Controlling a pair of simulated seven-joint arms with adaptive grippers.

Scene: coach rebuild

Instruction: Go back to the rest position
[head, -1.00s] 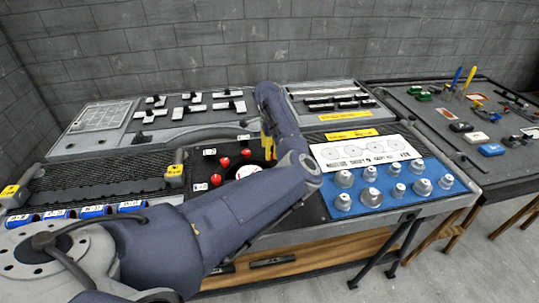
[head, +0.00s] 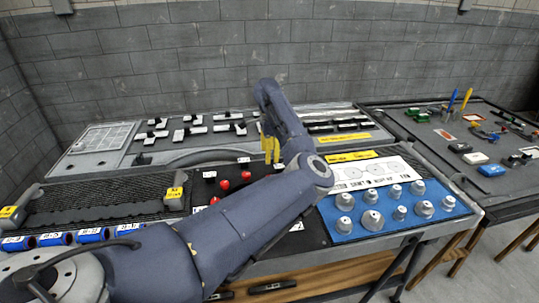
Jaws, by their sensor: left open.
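My left arm comes in from the lower left and reaches across the middle of the workbench. My left gripper (head: 271,150), with yellow fingers, hangs over the bench behind the red knobs (head: 224,184). It is open, and I see nothing held between its fingers. The arm hides part of the black panel below it. My right gripper is not in view.
A blue mat (head: 385,214) with several metal knobs lies right of the arm, beside a white printed sheet (head: 390,172). Black-and-white parts (head: 190,131) stand at the back. Blue cylinders (head: 90,236) line the front left. A second table (head: 440,133) stands right.

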